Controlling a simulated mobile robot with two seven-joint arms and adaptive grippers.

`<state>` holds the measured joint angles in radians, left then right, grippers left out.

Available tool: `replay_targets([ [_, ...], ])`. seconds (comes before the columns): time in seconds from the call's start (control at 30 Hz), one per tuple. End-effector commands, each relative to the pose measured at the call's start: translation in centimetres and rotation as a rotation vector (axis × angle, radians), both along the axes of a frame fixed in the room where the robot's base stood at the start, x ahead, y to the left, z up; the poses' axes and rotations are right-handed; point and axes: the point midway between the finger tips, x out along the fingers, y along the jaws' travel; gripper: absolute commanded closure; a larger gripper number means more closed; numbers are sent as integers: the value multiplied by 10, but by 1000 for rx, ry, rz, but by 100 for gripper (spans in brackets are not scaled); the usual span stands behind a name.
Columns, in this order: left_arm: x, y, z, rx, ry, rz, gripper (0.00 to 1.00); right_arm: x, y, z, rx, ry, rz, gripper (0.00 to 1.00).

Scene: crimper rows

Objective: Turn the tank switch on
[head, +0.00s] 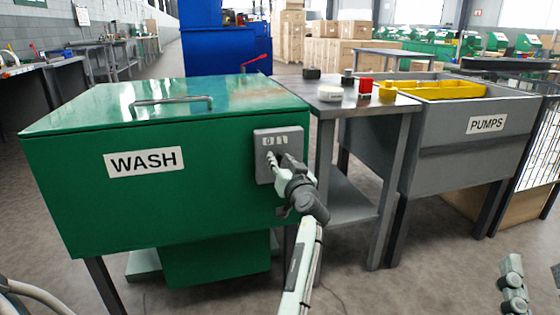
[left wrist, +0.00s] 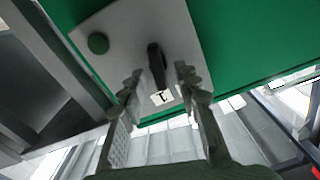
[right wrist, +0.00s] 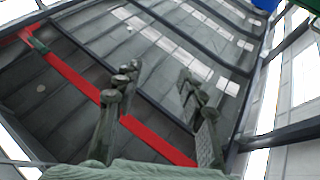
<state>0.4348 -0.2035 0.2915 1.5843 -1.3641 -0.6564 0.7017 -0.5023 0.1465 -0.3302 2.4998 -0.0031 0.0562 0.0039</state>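The green wash tank (head: 200,215) has a grey switch box (head: 263,142) with 0 and 1 marks on the right of its front. My left gripper (head: 279,165) is in front of that box and hides its lower part. In the left wrist view, the dark switch lever (left wrist: 156,62) stands between the two open fingers of my left gripper (left wrist: 158,84), with a gap showing on each side. A round green button or lamp (left wrist: 98,43) sits beside the lever on the grey plate. My right gripper (right wrist: 152,92) is open and empty.
A metal side table (head: 345,103) with a red block (head: 365,86) and small round items stands right of the tank. Beyond it is the grey PUMPS basin (head: 455,125) with a yellow tray (head: 440,89). Open floor lies in front.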

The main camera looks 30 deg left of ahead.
Motion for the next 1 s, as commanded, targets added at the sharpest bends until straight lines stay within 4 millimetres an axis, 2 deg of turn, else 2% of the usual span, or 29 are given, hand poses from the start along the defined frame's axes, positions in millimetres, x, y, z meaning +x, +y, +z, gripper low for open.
replay_targets([
  [0.03, 0, 0, 0, 0, 0, 0, 74, 0, 0, 0, 0, 0, 0, 60],
  [0.23, 0, 0, 0, 0, 0, 0, 99, 0, 0, 0, 0, 0, 1, 60],
  [0.47, 0, 0, 0, 5, 5, 0, 100, 0, 0, -2, -1, 1, 1, 60],
  [0.8, 3, -2, -1, 189, 219, -1, 100, -2, -3, 7, 23, -61, -7, 60],
  [1.0, 3, -2, -1, 203, 235, -1, 100, -2, -3, 7, 22, -59, -7, 60],
])
